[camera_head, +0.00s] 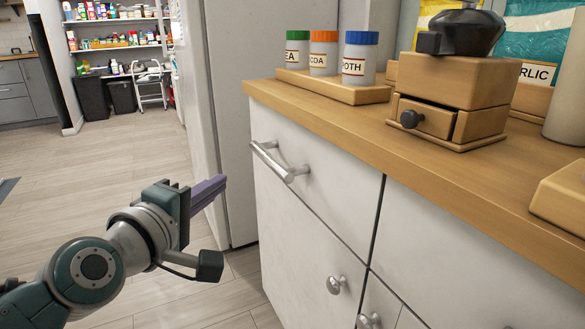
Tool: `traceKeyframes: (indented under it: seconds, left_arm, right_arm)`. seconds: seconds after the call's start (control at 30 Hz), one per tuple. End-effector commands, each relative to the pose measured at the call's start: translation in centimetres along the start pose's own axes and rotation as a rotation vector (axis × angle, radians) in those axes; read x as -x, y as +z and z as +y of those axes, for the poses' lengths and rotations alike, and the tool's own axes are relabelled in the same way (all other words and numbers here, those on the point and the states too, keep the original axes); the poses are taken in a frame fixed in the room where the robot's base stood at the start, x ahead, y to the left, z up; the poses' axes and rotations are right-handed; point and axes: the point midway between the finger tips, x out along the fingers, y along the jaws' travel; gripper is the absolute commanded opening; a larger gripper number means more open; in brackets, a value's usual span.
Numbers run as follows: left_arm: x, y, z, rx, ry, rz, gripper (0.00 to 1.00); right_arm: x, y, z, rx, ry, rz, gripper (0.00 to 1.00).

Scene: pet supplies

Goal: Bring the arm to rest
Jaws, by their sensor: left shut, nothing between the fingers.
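My left gripper (220,184) comes in from the lower left on my grey and teal arm. Its purple fingers are shut with nothing between them. They point right, in front of the white cabinet and below the level of the counter top. In the picture they sit left of and lower than the metal bar handle (280,165), apart from it. My right gripper does not show.
The wooden counter (420,150) carries a rack (330,86) of three labelled jars and a wooden grinder (455,90). The white cabinet front (310,225) has round knobs below the bar handle. A tall pale panel (225,110) stands beyond it.

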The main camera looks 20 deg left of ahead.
Motion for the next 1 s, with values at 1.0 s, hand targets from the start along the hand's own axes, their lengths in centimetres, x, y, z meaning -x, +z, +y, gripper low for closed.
traceKeyframes:
  seconds: [1.0]
  left_arm:
    - [26.8, 5.7, 18.6, -1.328, -0.545, -0.946, 0.00]
  right_arm:
    - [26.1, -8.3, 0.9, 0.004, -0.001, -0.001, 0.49]
